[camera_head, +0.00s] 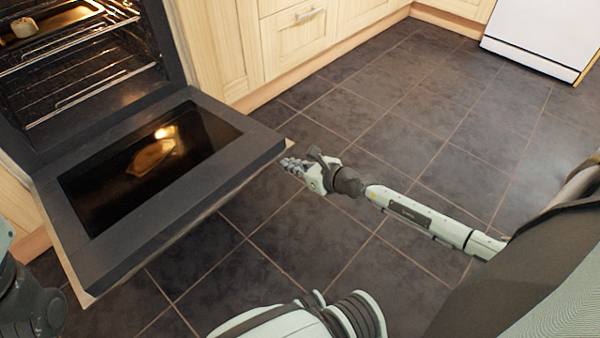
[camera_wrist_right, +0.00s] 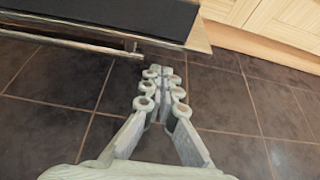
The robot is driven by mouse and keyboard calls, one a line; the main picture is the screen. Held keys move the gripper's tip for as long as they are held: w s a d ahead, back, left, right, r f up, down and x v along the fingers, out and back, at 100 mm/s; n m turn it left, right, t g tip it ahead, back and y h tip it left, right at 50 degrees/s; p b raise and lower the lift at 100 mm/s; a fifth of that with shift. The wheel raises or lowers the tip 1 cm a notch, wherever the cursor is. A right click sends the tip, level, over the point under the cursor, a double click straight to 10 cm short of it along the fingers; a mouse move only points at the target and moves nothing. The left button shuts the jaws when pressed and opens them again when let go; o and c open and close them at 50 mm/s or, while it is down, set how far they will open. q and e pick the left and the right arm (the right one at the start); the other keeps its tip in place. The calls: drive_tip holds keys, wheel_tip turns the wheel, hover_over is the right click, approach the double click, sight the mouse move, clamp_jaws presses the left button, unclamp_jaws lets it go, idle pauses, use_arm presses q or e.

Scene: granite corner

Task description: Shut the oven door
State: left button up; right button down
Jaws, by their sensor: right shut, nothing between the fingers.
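The oven door (camera_head: 225,168) hangs wide open, folded down to roughly level, with a dark glass pane in a grey frame. In the right wrist view, the door (camera_wrist_right: 120,15) fills the top left, with a metal bar (camera_wrist_right: 75,45) along its underside. My right gripper (camera_head: 288,164) is shut and empty, just off the door's right outer corner. In the right wrist view, its closed fingertips (camera_wrist_right: 160,77) point towards the door's edge near the end of the bar. I cannot tell whether they touch. My left gripper is out of view; only part of my left arm shows at lower left.
The oven cavity (camera_head: 85,65) holds wire racks and a tray (camera_head: 60,20) with a pale item on it. Wooden cabinets (camera_head: 300,45) stand right of the oven, and a white appliance (camera_head: 545,35) is at the far right. The dark tiled floor (camera_head: 400,120) is clear.

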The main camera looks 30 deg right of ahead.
drive_tip(key=shift+r, duration=1.35)
drive_tip(key=shift+r, duration=0.1)
